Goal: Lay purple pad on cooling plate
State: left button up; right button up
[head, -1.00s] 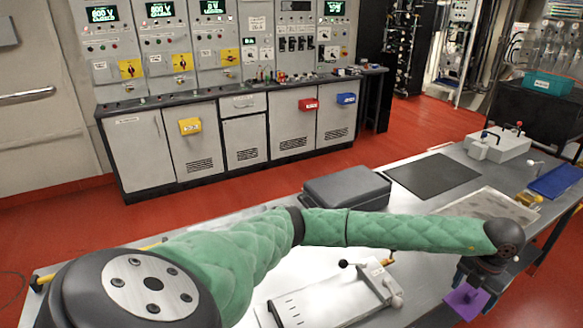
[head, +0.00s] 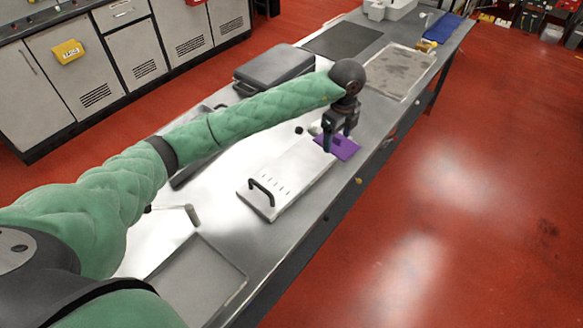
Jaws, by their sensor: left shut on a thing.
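The purple pad (head: 346,149) is a thin flat square at the far right end of a pale flat plate. My left gripper (head: 339,142) points down and is shut on the pad, with its dark fingers covering part of it. The pale plate (head: 285,182) has a row of small slots and a black handle at its near end; it looks like the cooling plate. I cannot tell whether the pad touches the plate or hangs just above or beside it. My right gripper is not in view.
A dark grey case (head: 274,68) lies behind my left arm. A black mat (head: 342,40) and a stained tray (head: 397,70) lie farther along the bench. A grey tray (head: 196,284) is at the near end. The red floor (head: 470,190) on the right is clear.

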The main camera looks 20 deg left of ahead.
pick_arm(q)
jog(key=shift+s+a+r+n, duration=0.1)
jog(key=shift+s+a+n, duration=0.1)
jog(key=shift+a+n, duration=0.2)
jog(key=p, duration=0.6)
send_over(295, 167)
notch_tip(295, 167, down, 7)
jog(key=shift+r, duration=0.1)
jog(key=shift+f+p, duration=0.35)
jog(key=shift+f, duration=0.35)
notch_tip(295, 167, down, 2)
jog(key=shift+f+p, duration=0.15)
jog(key=shift+p, duration=0.55)
jog(key=shift+f, duration=0.25)
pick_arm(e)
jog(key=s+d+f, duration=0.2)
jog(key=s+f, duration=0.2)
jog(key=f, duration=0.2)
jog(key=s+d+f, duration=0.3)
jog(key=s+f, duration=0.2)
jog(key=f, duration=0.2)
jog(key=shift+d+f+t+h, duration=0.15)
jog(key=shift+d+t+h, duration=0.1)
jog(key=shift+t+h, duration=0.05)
pick_arm(q)
jog(key=shift+f, duration=0.1)
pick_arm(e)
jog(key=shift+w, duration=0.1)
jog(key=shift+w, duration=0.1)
